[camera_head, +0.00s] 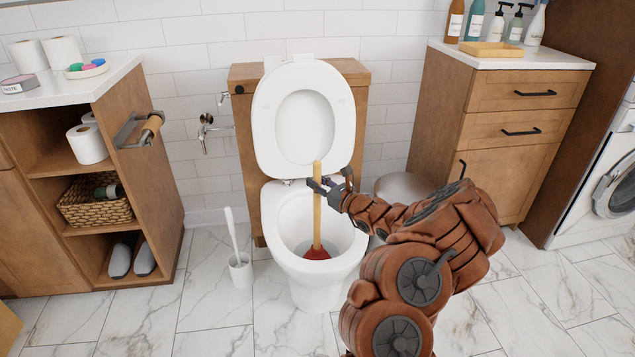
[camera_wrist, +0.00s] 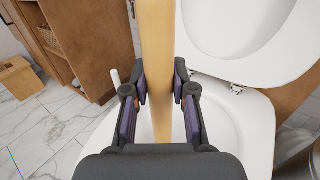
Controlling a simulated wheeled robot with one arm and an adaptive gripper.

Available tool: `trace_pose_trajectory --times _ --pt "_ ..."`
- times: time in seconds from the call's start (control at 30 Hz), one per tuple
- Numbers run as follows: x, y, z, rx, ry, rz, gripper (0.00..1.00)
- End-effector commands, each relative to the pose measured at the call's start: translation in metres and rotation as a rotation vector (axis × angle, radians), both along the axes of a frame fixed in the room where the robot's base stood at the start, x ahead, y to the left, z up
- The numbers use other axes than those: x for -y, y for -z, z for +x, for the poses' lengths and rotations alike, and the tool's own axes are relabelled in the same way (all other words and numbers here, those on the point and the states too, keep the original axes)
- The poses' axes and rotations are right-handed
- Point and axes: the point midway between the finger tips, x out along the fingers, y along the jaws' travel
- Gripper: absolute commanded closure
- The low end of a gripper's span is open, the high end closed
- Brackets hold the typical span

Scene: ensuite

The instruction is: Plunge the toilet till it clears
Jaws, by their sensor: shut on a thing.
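The white toilet (camera_head: 273,213) stands in the middle of the head view with its lid (camera_head: 264,125) raised against the wooden cistern box. The plunger (camera_head: 317,220) stands nearly upright in the bowl, its red rubber cup (camera_head: 316,254) low inside. Whether the cup seals the drain is hard to tell. My gripper (camera_head: 328,187) is shut on the upper part of the plunger's wooden handle. In the wrist view my gripper (camera_wrist: 160,95) has a finger on each side of the handle (camera_wrist: 156,40). The toilet (camera_wrist: 262,125) shows behind it, and the cup is hidden there.
A toilet brush in a white holder (camera_head: 240,272) stands left of the toilet. A wooden shelf unit (camera_head: 150,215) with a roll holder is further left. A drawer cabinet (camera_head: 470,110) and a washing machine (camera_head: 610,190) are at right. Marble floor (camera_head: 215,325) is clear in front.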

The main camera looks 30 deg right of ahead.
Motion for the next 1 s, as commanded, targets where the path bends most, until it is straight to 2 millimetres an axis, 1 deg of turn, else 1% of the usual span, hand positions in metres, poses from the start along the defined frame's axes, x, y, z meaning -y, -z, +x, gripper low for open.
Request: trace_pose_trajectory --times 0.13,0.4,0.73,1.0 --pt "-0.001 0.004 0.0 0.0 -0.002 0.001 1.0" --pt "-0.001 0.005 0.0 -0.003 -0.001 0.0 1.0" --pt "0.0 0.001 0.0 -0.003 0.0 0.0 1.0" --pt "0.0 -0.007 0.0 0.0 0.001 0.001 1.0"
